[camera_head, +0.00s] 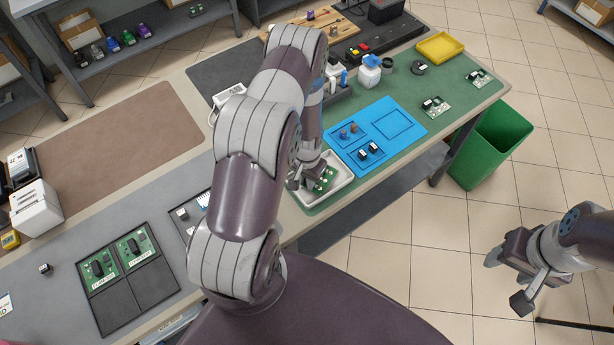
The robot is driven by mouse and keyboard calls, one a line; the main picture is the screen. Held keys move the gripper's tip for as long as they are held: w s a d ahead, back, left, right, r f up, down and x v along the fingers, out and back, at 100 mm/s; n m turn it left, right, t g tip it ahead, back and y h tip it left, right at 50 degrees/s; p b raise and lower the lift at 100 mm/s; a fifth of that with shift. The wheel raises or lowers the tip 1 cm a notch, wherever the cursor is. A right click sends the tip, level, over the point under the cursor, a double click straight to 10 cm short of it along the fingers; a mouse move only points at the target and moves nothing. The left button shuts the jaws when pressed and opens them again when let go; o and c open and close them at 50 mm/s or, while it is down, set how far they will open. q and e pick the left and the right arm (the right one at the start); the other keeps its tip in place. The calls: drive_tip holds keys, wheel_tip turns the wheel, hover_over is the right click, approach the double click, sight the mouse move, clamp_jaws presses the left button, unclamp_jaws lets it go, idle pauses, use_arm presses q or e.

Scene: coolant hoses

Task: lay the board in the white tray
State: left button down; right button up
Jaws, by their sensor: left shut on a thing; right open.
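The white tray (346,170) sits at the near edge of the bench, partly hidden by my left arm. A green circuit board (325,181) shows within the tray's outline. My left gripper (310,183) points down at the tray's left part and is shut on this board. I cannot tell whether the board touches the tray floor. My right gripper (507,281) is open and empty, off to the right above the tiled floor, well apart from the bench.
A blue mat (408,112) with small parts lies just behind the tray. A white bottle (368,76) stands beyond it. A yellow tray (440,47) and two boards lie at the far right. A green bin (492,150) stands beside the bench. A dark panel (125,288) holds two boards at left.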

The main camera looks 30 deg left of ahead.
use_arm(q)
drive_tip(key=shift+f, duration=0.3)
drive_tip(key=shift+a, duration=0.1)
drive_tip(key=shift+f, duration=0.15)
drive_tip(key=c, duration=1.4)
unclamp_jaws()
drive_tip(key=shift+f, duration=0.1)
drive_tip(key=o, duration=0.4)
